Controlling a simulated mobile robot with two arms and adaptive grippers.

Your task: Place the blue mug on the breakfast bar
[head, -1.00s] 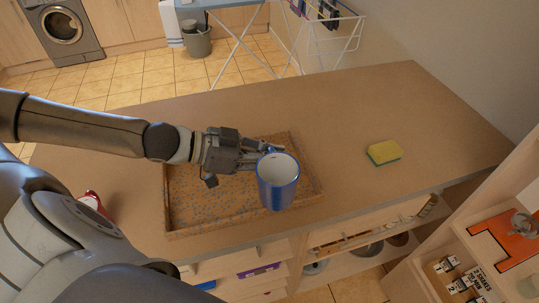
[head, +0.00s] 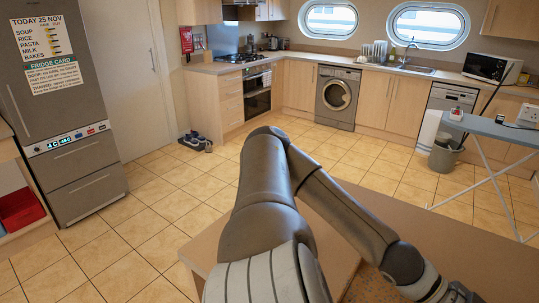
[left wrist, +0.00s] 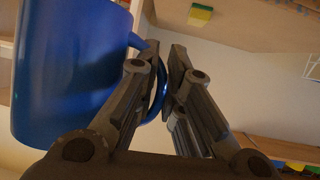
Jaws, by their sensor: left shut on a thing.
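The blue mug (left wrist: 70,75) fills the left of the left wrist view, close to the camera. My left gripper (left wrist: 160,60) is shut on its handle, which shows between the two fingers. In the head view only the wrist end of my left arm shows at the bottom right edge; its fingers and the mug are out of that frame. A brown counter top (head: 475,250), which looks like the breakfast bar, lies under my left arm. My right gripper is not in view.
A yellow and green sponge (left wrist: 200,15) shows at the top of the left wrist view. In the head view, an ironing board (head: 490,127) stands beyond the counter at right, a fridge (head: 65,100) at left. Tiled floor (head: 165,205) between is largely clear.

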